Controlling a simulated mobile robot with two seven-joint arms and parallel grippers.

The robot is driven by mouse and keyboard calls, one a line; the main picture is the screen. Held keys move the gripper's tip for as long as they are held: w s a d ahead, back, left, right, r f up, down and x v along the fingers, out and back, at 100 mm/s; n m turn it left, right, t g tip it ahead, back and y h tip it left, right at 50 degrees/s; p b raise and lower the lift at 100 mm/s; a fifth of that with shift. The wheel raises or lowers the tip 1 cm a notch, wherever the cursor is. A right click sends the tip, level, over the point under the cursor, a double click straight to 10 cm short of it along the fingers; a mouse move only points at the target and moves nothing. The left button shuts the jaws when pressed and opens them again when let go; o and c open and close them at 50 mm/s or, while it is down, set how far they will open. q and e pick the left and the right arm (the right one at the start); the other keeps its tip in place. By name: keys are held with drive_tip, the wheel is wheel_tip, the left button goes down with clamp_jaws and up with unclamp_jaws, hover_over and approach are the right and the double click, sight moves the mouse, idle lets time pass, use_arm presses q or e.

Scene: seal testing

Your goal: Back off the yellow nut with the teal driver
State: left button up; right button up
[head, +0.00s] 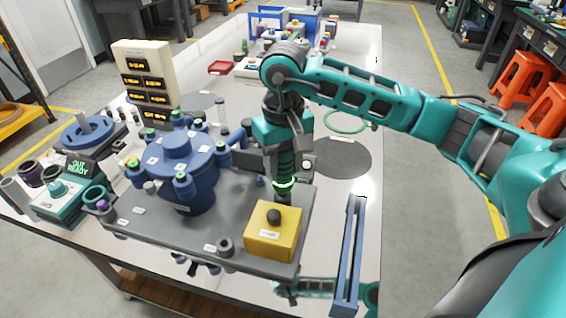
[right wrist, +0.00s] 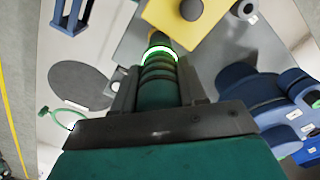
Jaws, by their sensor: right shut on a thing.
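My right gripper (head: 284,158) points down and is shut on the teal driver (head: 284,172), a dark teal grip with a lit green ring. The driver is upright just behind the yellow box, right of the blue flanged housing (head: 178,172). The right wrist view shows the driver (right wrist: 157,88) between the jaws, its tip close to the yellow box. Several small nuts with green tops ring the housing. My left gripper is not in view.
The yellow box (head: 262,243) with a black button stands on the grey plate's (head: 130,205) front right corner. A blue rack (head: 348,255) stands to its right. A teal "OUR READY" unit (head: 62,200) is at left. A dark round mat (head: 342,160) lies clear at right.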

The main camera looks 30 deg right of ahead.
drive_tip(key=shift+s+f, duration=0.15)
drive_tip(key=shift+f, duration=0.05)
idle(0.7)
drive_tip(key=shift+r+b, duration=0.2)
drive_tip(key=shift+b, duration=0.15)
idle(0.8)
idle(1.2)
drive_tip(key=shift+r+b, duration=0.15)
drive_tip(key=shift+b, duration=0.35)
idle(0.8)
drive_tip(key=shift+r, duration=0.1)
drive_tip(key=shift+r+p, duration=1.55)
drive_tip(key=shift+r, duration=1.05)
